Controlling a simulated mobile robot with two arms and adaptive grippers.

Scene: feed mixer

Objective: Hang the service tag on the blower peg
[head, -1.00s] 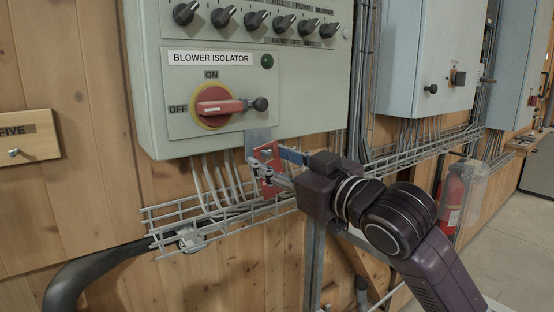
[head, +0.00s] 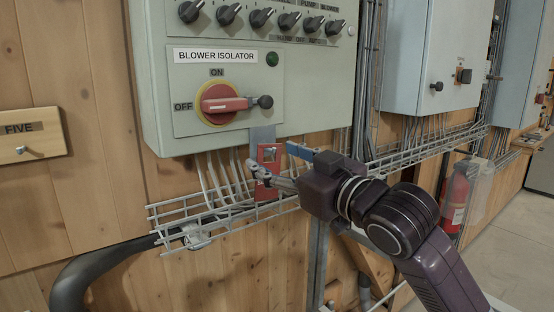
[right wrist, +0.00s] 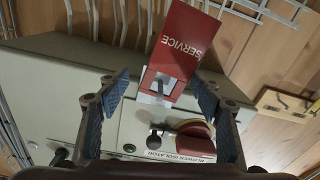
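The red service tag (head: 268,160) hangs upright against the grey plate (head: 262,135) under the blower isolator. In the right wrist view the tag (right wrist: 186,45) shows its word SERVICE, and a dark peg (right wrist: 166,84) shows at the opening in its end. The tag appears to hang on this peg. My right gripper (head: 273,158) is open around the tag's upper end. In the right wrist view its blue-padded fingers (right wrist: 160,82) stand wide apart; the left finger is clear of the tag, the right one is close to its edge. My left gripper is not in view.
The blower isolator (head: 225,104) with its red handle is just above, on a grey cabinet (head: 160,80). A wire cable tray (head: 220,213) runs below the tag. A wooden board marked FIVE (head: 30,137) with a peg is at the left. A fire extinguisher (head: 455,198) stands at the right.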

